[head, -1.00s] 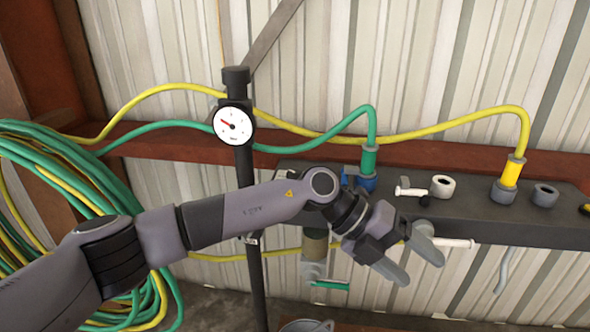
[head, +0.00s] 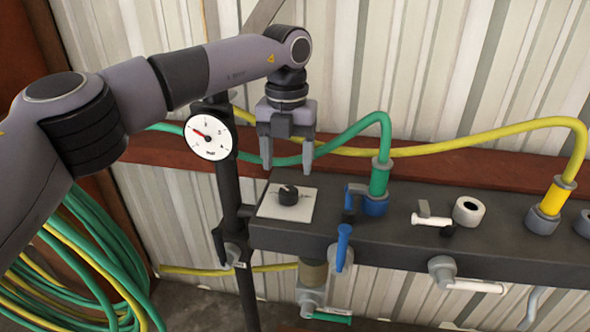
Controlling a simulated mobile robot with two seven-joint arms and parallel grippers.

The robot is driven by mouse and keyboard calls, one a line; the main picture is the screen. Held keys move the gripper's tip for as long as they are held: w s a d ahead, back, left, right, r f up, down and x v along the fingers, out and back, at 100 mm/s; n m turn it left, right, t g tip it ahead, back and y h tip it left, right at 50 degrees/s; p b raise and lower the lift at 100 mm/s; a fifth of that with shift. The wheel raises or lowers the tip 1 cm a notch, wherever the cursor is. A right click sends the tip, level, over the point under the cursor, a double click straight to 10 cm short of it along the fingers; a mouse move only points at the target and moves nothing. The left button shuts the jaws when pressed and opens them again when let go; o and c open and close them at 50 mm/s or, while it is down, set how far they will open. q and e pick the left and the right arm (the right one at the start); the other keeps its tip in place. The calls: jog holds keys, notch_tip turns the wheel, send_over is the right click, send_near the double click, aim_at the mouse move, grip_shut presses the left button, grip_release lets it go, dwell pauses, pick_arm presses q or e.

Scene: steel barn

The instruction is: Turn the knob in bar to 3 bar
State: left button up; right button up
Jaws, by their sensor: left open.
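A small black knob (head: 288,194) sits on a white square plate (head: 300,210) at the left end of the dark manifold's top. A round white gauge (head: 209,138) with a red needle is on the black post to the left; its needle points to the upper left, and its figures are too small to read surely. My left gripper (head: 287,167) points down with its fingers apart and empty. It is above the knob and apart from it. My right gripper is not in view.
The dark manifold (head: 390,225) carries a green hose on a blue fitting (head: 376,205), a yellow hose fitting (head: 551,200), a blue-handled valve (head: 342,250) and white-handled valves (head: 430,220). Coiled hoses (head: 95,262) hang at the left.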

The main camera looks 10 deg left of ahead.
aim_at(289, 190)
pick_arm(q)
jog(key=shift+w, duration=0.25)
jog(key=shift+s+f+p, duration=0.15)
jog(key=shift+f+p, duration=0.15)
jog(key=shift+f, duration=3.15)
jog(key=c, duration=1.1)
